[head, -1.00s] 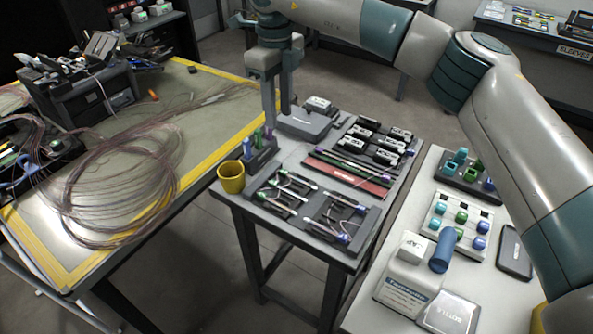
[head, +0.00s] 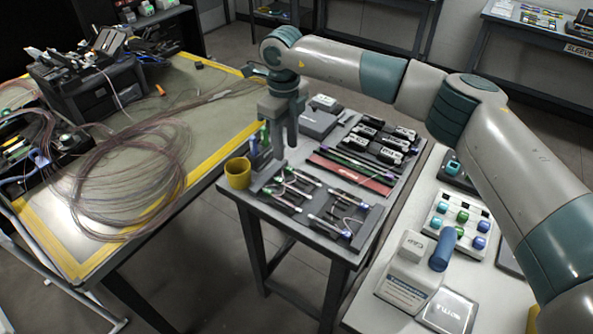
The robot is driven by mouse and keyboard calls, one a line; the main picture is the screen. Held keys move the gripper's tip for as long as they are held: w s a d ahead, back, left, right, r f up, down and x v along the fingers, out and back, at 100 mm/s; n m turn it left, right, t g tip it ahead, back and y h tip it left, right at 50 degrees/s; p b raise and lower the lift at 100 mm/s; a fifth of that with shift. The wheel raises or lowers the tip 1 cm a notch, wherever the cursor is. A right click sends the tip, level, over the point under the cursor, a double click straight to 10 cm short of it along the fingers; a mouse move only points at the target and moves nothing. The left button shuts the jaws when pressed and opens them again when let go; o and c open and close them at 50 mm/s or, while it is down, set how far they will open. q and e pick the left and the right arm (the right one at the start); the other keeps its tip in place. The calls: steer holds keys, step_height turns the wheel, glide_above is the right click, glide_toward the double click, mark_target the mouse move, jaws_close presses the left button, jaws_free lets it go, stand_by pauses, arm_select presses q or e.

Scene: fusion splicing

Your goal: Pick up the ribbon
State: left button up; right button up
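Thin pinkish fibre (head: 125,185) lies in a wide loose coil on the mat of the left table; I cannot tell which strand is the ribbon. My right gripper (head: 285,148) points down over the small middle table, beside the rack with blue and green upright pieces. A gap shows between its two fingers, and nothing is visibly held. Whether its tips touch anything is unclear. It is well to the right of the coil. My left gripper is out of view.
A yellow cup (head: 238,173) stands at the small table's left corner (head: 225,188). Trays with several tools (head: 340,215) fill that table. A dark splicing machine (head: 95,85) stands on the left table.

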mark_target(288, 167)
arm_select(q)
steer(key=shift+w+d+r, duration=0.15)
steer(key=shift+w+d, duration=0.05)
arm_select(e)
steer(key=shift+f, duration=1)
